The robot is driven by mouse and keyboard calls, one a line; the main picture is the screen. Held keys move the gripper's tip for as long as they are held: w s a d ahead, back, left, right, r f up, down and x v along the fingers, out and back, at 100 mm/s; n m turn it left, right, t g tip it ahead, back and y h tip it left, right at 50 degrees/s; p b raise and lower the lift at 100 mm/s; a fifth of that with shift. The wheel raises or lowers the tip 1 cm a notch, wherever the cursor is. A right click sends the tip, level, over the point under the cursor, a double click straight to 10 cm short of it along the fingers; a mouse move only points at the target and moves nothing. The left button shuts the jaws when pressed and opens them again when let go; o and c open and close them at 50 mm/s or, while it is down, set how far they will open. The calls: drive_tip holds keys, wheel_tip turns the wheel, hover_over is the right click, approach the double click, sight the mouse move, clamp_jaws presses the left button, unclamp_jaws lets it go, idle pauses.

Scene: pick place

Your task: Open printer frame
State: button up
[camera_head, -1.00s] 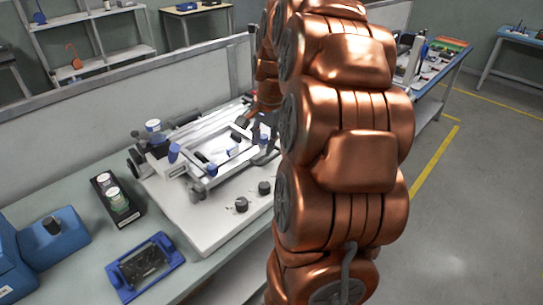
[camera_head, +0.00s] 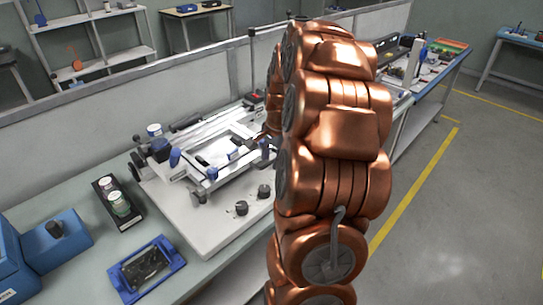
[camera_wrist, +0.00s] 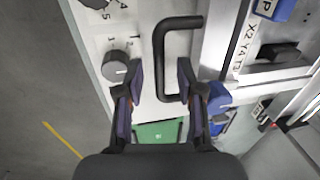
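The printer (camera_head: 205,232) is a white machine on the bench, left of my arm in the head view. Its metal printer frame (camera_head: 215,182) lies flat over the printer bed, with blue clamps on it. In the wrist view, a black bent handle (camera_wrist: 160,60) stands out beside the frame's rail (camera_wrist: 222,40). My gripper (camera_wrist: 160,72) is open, with a finger on each side of the handle's long bar. Gaps show between the bar and both fingers. In the head view my gripper is mostly hidden behind my arm.
A dark round knob (camera_wrist: 117,66) sits close to the left finger. A blue clamp (camera_wrist: 215,95) is close to the right finger. A black box with cans (camera_head: 118,203) and a blue-framed tray (camera_head: 147,270) stand left on the bench. Open floor lies right.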

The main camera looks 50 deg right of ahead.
clamp_jaws()
idle(0.3)
idle(0.5)
